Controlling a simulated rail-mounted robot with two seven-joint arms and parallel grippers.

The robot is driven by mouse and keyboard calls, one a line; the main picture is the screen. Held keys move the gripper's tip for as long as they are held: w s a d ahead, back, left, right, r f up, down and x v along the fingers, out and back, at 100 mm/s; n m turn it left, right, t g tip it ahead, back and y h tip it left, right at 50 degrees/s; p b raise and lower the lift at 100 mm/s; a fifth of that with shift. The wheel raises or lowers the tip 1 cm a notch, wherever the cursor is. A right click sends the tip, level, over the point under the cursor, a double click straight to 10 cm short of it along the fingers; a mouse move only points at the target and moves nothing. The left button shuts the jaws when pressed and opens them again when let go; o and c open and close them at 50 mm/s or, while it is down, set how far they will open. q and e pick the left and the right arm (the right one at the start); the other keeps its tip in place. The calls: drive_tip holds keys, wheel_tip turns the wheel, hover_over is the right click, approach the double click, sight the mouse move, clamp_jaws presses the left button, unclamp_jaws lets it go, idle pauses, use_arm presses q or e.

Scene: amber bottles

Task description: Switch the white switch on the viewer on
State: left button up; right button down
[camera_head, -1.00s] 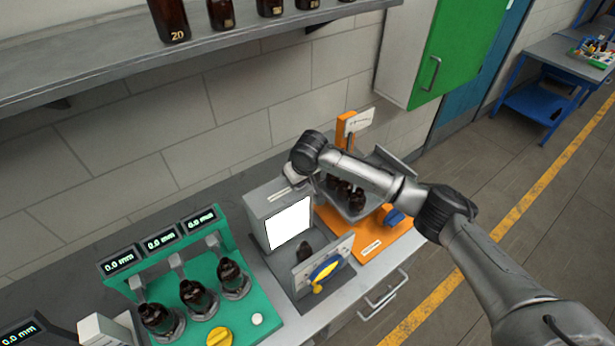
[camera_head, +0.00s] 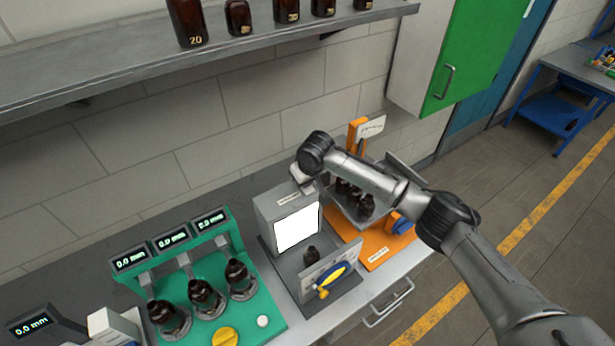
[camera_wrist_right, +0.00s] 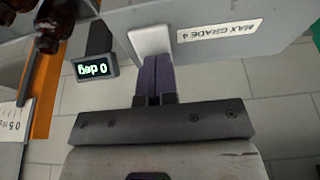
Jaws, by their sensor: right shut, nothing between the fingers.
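The viewer (camera_head: 268,207) is a grey box with a white, bright screen (camera_head: 297,228) on its front. It stands on the bench, with a small dark bottle (camera_head: 311,254) before the screen. My right gripper (camera_head: 305,186) is at the top of the viewer. In the right wrist view its purple fingers (camera_wrist_right: 154,62) are shut and empty, with their tips at the white switch (camera_wrist_right: 150,39). Whether they touch it I cannot tell. In the head view the gripper hides the switch. My left gripper is not in view.
A green gauge stand (camera_head: 196,290) with several amber bottles is left of the viewer. An orange stand (camera_head: 380,240) with a tray of bottles (camera_head: 352,203) is right, behind my right arm. A shelf (camera_head: 150,58) hangs above. A "0 deg" display (camera_wrist_right: 97,69) shows near the fingers.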

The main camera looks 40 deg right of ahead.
drive_tip(key=p+v, duration=0.2)
drive_tip(key=p, duration=0.1)
drive_tip(key=p+v, duration=0.2)
drive_tip(key=shift+w+r, duration=0.15)
drive_tip(key=shift+w, duration=0.15)
drive_tip(key=shift+s+r+p, duration=0.15)
drive_tip(key=shift+r+p, duration=0.15)
drive_tip(key=shift+p, duration=0.1)
drive_tip(key=s+r+b, duration=0.2)
drive_tip(key=s+r, duration=0.3)
drive_tip(key=r, duration=0.2)
drive_tip(key=shift+r, duration=0.35)
drive_tip(key=shift+s, duration=0.1)
